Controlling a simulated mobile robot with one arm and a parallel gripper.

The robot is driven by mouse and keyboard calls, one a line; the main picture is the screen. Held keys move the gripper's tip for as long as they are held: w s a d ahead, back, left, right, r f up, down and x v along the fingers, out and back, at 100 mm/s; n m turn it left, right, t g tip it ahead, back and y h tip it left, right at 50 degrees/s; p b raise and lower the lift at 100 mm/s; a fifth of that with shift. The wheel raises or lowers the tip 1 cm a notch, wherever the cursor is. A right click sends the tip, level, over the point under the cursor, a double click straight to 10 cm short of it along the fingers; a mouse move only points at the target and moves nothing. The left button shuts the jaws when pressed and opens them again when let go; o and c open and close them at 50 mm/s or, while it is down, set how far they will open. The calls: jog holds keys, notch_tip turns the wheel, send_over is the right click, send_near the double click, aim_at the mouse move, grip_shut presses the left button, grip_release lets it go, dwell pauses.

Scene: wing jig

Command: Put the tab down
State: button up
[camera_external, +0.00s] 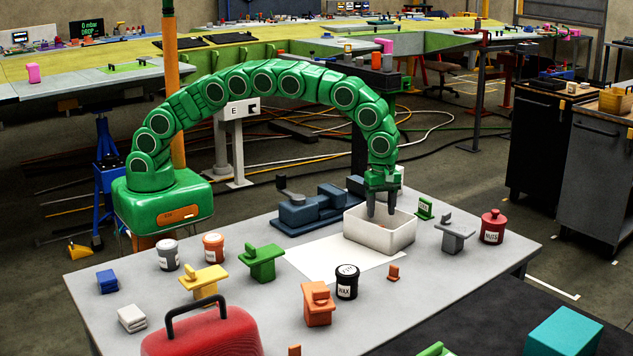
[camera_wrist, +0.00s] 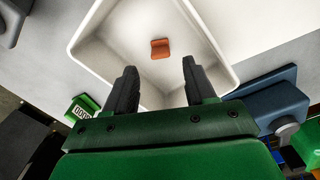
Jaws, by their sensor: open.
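A small orange tab (camera_wrist: 160,48) lies on the floor of the white tray in the wrist view, apart from the tray walls. The white tray (camera_external: 365,236) stands on the grey table, and its rim also shows in the wrist view (camera_wrist: 82,38). My gripper (camera_external: 381,213) reaches down over the tray. Its two dark fingers (camera_wrist: 160,72) are spread wide with nothing between them, and the tab lies beyond the fingertips. In the external view the tray's front wall mostly hides the tab.
A similar orange piece (camera_external: 393,272) lies on the table in front of the tray, near a black WAX jar (camera_external: 347,282). A dark blue vise-like block (camera_external: 318,210) is left of the tray. A grey bracket (camera_external: 455,235) and red NUTS pot (camera_external: 493,227) stand right. White paper (camera_external: 320,262) lies flat.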

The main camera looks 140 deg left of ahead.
jog(key=shift+r, duration=2.95)
jog(key=s+d+r+m, duration=0.5)
jog(key=d, duration=0.4)
jog(key=s+d+r+m+g, duration=0.1)
jog(key=s+d+r+m, duration=0.45)
jog(key=d, duration=0.35)
jog(key=s+d+r+m, duration=0.4)
jog(key=s+d+r, duration=0.15)
jog(key=d, duration=0.35)
jog(key=s+d+f+m, duration=0.1)
jog(key=s+d+m, duration=0.4)
jog(key=s, duration=0.5)
jog(key=s+d+f+m, duration=0.1)
jog(key=s+d+m, duration=0.5)
jog(key=s, duration=0.5)
jog(key=s+d+f+m, duration=0.1)
jog(key=s+d+m, duration=0.5)
jog(key=s, duration=0.5)
jog(key=shift+g, duration=0.4)
jog(key=shift+o, duration=0.3)
